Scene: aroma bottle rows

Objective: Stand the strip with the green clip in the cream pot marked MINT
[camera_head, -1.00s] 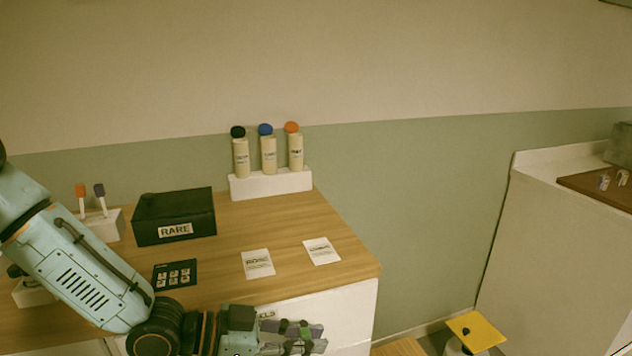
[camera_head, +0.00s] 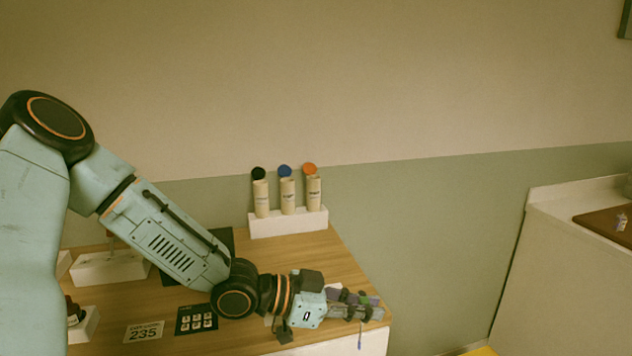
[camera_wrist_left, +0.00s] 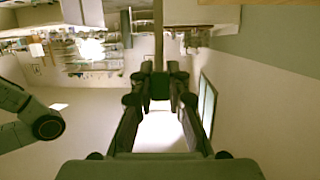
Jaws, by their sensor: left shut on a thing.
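My left gripper (camera_head: 368,307) is shut at the front right of the wooden counter, well in front of the pots. A small green part, which looks like the green clip (camera_head: 364,299), shows between its fingers. Three tall cream pots, left (camera_head: 261,199), middle (camera_head: 287,196) and right (camera_head: 314,194), stand in a row, with black, blue and orange round tops. Their labels are too small to read.
The pots stand on a white block (camera_head: 290,225) at the counter's back. A white holder (camera_head: 108,267) is at left. A black card (camera_head: 197,320) and a card reading 235 (camera_head: 145,332) lie in front. My left arm covers most of the dark box.

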